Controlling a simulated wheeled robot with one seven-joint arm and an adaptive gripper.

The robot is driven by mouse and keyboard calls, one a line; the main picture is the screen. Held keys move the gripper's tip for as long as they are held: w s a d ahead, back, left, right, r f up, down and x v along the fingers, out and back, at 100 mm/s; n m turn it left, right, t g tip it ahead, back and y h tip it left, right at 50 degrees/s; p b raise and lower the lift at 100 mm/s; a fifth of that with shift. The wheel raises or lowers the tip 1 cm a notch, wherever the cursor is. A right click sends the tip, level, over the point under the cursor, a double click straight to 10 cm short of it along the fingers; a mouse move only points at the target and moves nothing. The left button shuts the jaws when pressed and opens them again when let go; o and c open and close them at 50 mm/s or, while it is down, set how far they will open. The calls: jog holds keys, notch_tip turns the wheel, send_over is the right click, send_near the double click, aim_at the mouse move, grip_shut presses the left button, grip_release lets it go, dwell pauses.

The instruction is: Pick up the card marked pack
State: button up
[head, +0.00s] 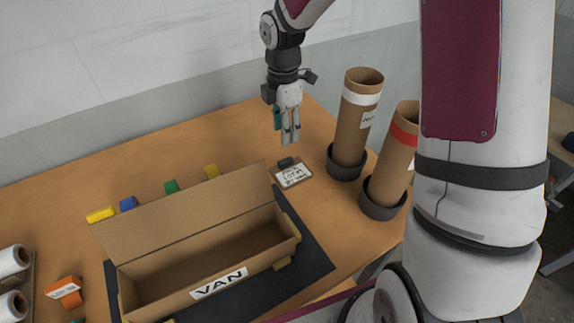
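A white card (292,176) with handwritten lines lies on a brown backing on the wooden table, right of the open cardboard box. Its top word looks like "PACK"; the rest is small, with "VAN" apparently on the last line. A dark grey block or clip (286,162) sits at its far edge. My gripper (291,142) points down above and just behind the card, apart from it. Its two fingers show close together with a narrow gap, and nothing shows between them. From this angle I cannot tell how far they are open.
The long open box (206,250) labelled VAN stands on a dark mat (315,262). Two cardboard tubes (352,130) (396,160) stand in dark round holders to the right. Coloured tabs (170,187) lie behind the box; an orange tagged item (65,291) and white rolls (12,262) are left.

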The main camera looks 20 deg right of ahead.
send_over(287, 160)
jog(key=f, duration=0.4)
jog(key=shift+w+a+f, duration=0.1)
jog(key=shift+w+a, duration=0.2)
jog(key=shift+s+d+f+p, duration=0.15)
jog(key=shift+f+p, duration=0.05)
jog(key=shift+f, duration=1.25)
jog(key=shift+s+d+f+p, duration=0.1)
jog(key=shift+d+f+p, duration=0.05)
jog(key=shift+f, duration=1.3)
grip_shut()
